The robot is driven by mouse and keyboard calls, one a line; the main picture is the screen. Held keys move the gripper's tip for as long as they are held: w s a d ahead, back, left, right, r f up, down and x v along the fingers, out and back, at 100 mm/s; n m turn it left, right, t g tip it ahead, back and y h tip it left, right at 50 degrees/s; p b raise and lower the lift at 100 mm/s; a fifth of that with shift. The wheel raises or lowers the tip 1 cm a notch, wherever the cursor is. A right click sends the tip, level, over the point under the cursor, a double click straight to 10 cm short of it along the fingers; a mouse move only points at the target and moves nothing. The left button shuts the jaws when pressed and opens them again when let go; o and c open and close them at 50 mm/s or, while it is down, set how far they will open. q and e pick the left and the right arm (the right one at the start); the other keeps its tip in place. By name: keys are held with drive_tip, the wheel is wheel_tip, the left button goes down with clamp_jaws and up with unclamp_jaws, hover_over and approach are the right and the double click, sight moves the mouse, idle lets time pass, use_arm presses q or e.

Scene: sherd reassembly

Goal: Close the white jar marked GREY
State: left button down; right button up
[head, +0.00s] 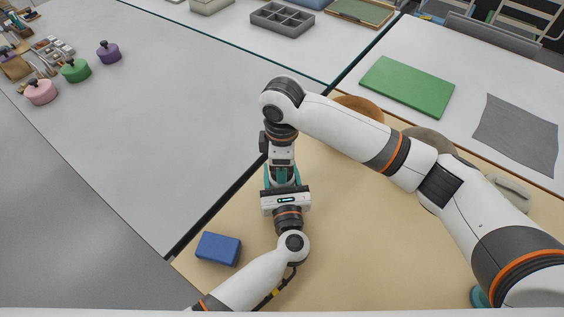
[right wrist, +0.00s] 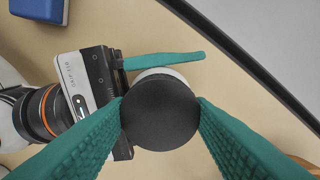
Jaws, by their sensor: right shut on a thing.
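In the right wrist view my right gripper (right wrist: 160,112) is shut on a dark round lid (right wrist: 159,114), seen from above. A pale rim, apparently the white jar (right wrist: 163,71), shows from under the lid's upper edge. The lid hides most of the jar, so I cannot tell whether they touch. One teal finger of my left gripper (head: 283,178) lies along the jar's upper side in that view. Its other finger is hidden there, so its grip is unclear. In the head view the two grippers meet above the tan mat and hide the jar and lid. No GREY marking is visible.
A blue block (head: 218,249) lies left of my left arm. My right arm partly covers a brown round thing (head: 360,106). A green mat (head: 407,87) and a grey cloth (head: 516,134) lie at the right.

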drive_tip(key=m, duration=0.4)
drive_tip(key=shift+m, duration=0.4)
drive_tip(key=m, duration=0.5)
drive_tip(key=o, duration=1.2)
drive_tip(key=shift+c, duration=0.2)
wheel_tip(320, 180, up, 12)
use_arm(q)
drive_tip(key=shift+c, duration=2.1)
unclamp_jaws()
